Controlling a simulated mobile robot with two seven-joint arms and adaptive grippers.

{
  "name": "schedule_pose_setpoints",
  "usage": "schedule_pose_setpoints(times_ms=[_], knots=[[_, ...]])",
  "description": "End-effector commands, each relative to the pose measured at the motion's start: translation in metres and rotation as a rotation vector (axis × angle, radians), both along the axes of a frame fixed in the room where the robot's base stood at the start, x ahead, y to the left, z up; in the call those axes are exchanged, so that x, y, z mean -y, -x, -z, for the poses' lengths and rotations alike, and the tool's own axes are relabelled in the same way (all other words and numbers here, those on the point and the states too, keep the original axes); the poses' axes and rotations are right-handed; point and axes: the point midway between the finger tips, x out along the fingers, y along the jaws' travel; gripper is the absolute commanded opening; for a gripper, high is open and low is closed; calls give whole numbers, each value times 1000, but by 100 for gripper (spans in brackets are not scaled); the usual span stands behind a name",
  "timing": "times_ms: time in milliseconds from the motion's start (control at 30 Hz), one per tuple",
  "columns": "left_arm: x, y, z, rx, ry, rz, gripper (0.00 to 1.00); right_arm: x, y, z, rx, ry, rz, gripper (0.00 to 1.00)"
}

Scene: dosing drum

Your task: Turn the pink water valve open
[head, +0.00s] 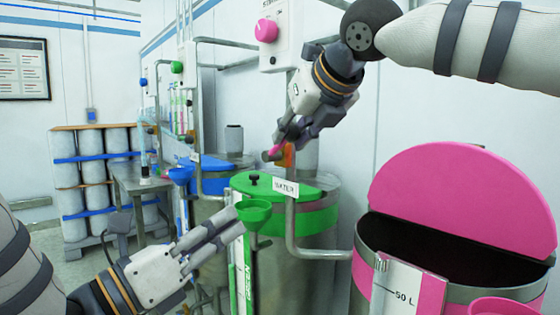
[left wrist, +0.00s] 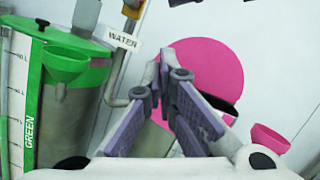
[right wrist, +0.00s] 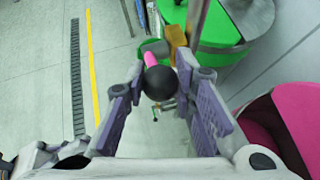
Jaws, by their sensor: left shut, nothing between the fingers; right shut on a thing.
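The pink water valve lever (head: 276,149) sits on an orange valve body (head: 288,156) in the pipe above the green drum. In the right wrist view the pink lever (right wrist: 154,60) ends in a black ball knob (right wrist: 160,82). My right gripper (head: 284,138) is at the lever, shut on the knob, which lies between its fingers (right wrist: 160,75). My left gripper (head: 240,218) is shut and empty, low in front of the green drum; its closed fingers also show in the left wrist view (left wrist: 166,75).
A WATER sign (head: 285,188) hangs on the pipe below the valve. The pink drum (head: 450,190) stands at right with its lid raised, the green drum (head: 322,222) in the middle, a blue drum (head: 205,184) behind. A green funnel (head: 254,212) is close to my left gripper.

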Motion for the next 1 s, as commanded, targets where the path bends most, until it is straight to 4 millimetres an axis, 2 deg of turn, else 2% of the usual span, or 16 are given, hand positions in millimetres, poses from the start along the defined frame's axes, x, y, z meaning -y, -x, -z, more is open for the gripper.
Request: schedule_pose_setpoints(times_ms=[33, 167, 600, 800, 1000], knots=[[3, 3, -11, 63, -22, 5, 0, 0, 0, 0, 1, -1, 1, 0], [10, 1, -23, 131, -49, 9, 0, 0, 0, 0, 0, 0, 1, 0], [77, -57, -47, 123, -47, 7, 0, 0, 0, 0, -1, 0, 1, 0], [84, -71, -74, 123, -45, 6, 0, 1, 0, 1, -2, 0, 1, 0], [87, -76, -82, 122, -48, 7, 0, 0, 0, 1, -2, 0, 1, 0]])
